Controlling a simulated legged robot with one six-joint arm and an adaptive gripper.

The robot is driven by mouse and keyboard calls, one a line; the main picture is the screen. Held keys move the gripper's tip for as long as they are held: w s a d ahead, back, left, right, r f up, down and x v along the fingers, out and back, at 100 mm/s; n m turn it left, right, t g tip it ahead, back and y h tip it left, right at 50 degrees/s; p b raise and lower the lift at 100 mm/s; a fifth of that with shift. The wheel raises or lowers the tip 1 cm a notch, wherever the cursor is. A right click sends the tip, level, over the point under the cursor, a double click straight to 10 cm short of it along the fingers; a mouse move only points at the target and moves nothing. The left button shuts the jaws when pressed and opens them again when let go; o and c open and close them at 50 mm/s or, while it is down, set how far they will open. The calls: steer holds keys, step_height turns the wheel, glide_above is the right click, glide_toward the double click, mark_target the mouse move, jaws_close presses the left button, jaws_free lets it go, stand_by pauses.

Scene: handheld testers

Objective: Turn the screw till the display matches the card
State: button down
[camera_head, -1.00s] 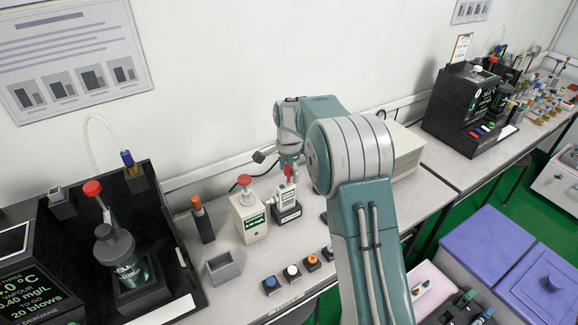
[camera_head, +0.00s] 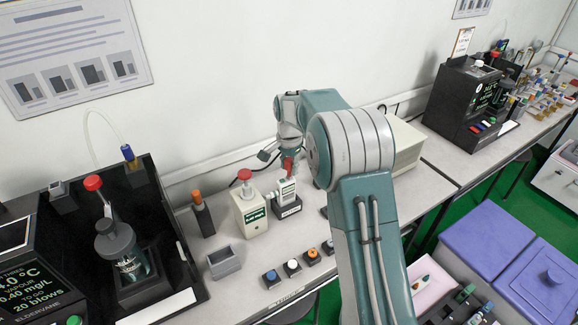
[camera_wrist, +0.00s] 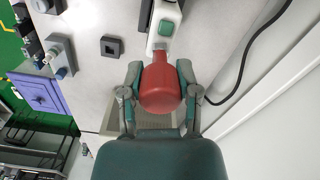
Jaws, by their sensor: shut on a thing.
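A small white handheld tester (camera_head: 287,189) stands in a dark base (camera_head: 287,206) on the bench. Its display is too small to read. A red cap-like piece (camera_wrist: 160,90) is at its end in the wrist view, with the tester's white body (camera_wrist: 164,14) and a green button (camera_wrist: 166,28) beyond it. My gripper (camera_wrist: 160,98) has its two fingers on either side of the red piece, shut on it. In the head view the red piece (camera_head: 288,164) shows just under my wrist. I cannot make out the screw or tell which label is the card.
A cream box (camera_head: 250,215) with a red knob and green label stands left of the tester. An orange-topped dark holder (camera_head: 202,214) and grey open bin (camera_head: 223,262) are further left. Several coloured buttons (camera_head: 292,267) line the front. A cable runs along the wall.

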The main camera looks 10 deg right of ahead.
steer(key=shift+f+n, duration=0.15)
steer(key=shift+n, duration=0.45)
steer(key=shift+s, duration=0.1)
steer(key=n, duration=0.4)
steer(key=n, duration=0.4)
stand_by(0.3)
steer(key=shift+s+n, duration=0.1)
steer(key=shift+n, duration=1)
steer(key=shift+c, duration=1.3)
jaws_free()
steer(key=shift+f, duration=0.1)
